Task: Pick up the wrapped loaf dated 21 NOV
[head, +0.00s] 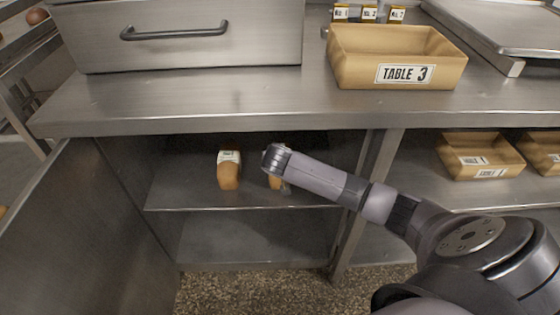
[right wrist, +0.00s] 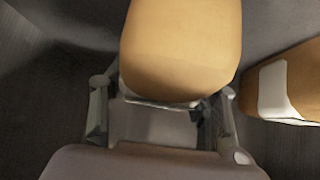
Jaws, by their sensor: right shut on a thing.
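A wrapped orange-brown loaf (right wrist: 182,45) sits between the two fingers of my right gripper (right wrist: 164,90) in the right wrist view, and the gripper is shut on it. In the head view this loaf (head: 275,182) is mostly hidden behind my right arm and gripper, on the upper shelf inside the open cabinet. A second wrapped loaf (head: 228,172) with a white label stands to its left on that shelf. It shows at the right edge of the right wrist view (right wrist: 298,85). I cannot read the date on either loaf. My left gripper is not in view.
The steel counter (head: 250,105) overhangs the cabinet shelf (head: 190,195). A cabinet side panel (head: 80,230) stands at left, and a post (head: 365,190) at right. A TABLE 3 crate (head: 350,70) is on the counter. More crates (head: 480,150) sit on the right shelf.

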